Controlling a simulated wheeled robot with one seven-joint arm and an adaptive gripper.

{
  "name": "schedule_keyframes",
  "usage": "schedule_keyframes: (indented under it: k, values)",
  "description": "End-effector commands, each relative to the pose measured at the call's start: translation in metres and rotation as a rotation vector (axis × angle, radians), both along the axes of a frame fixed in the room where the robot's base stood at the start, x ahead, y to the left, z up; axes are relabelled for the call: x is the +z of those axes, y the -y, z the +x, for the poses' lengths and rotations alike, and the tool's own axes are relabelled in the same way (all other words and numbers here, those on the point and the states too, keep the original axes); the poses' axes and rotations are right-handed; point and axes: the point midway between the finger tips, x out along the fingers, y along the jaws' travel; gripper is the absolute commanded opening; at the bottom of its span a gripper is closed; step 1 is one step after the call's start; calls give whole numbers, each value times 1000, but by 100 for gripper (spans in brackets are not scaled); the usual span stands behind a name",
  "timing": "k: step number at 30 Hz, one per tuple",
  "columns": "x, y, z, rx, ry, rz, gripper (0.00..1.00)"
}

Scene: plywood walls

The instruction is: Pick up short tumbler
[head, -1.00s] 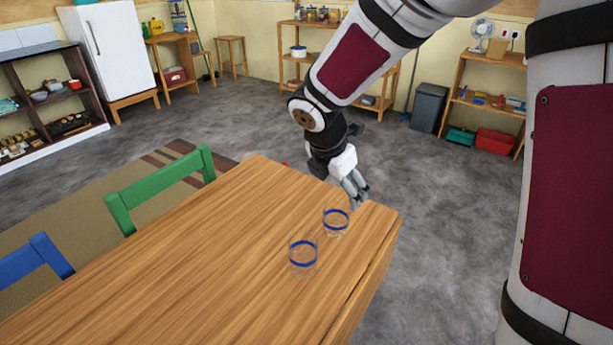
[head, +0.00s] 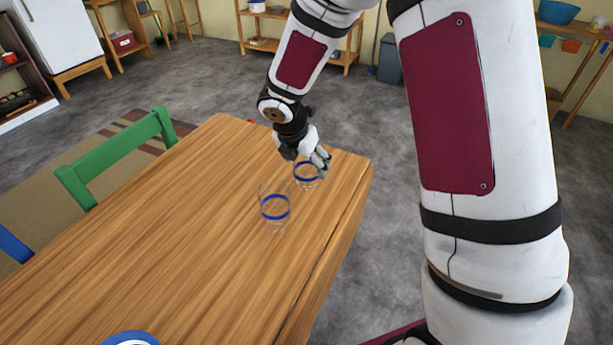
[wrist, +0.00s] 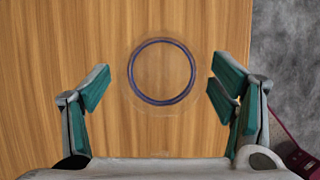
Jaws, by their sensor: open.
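Two clear glasses with blue bands stand upright on the wooden table (head: 170,225). The farther one looks lower and seems to be the short tumbler (head: 306,172); the nearer glass (head: 275,208) looks taller. My gripper (head: 321,161) is open just above and beside the farther glass, overlapping its rim in the head view. In the wrist view, one glass with a blue ring (wrist: 162,99) shows from above, between and slightly ahead of the spread fingers of my gripper (wrist: 159,84). No contact with the glass is visible.
The nearer glass stands close to the farther one. The table's right edge is near both. A blue-and-white round item (head: 131,339) is partly visible at the bottom. A green chair (head: 120,155) stands at the left side. The table's left part is clear.

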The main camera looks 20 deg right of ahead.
Motion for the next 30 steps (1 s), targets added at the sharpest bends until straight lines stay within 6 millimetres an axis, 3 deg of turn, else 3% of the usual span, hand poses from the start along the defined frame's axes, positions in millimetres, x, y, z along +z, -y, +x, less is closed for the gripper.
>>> schedule_keyframes:
  k: [9,17,24,30]
  values:
    - [-40,13,11,1,-3,0,78]
    - [-43,15,12,-1,0,1,78]
    - [-43,15,12,0,-1,1,27]
    - [-42,15,12,0,-1,1,27]
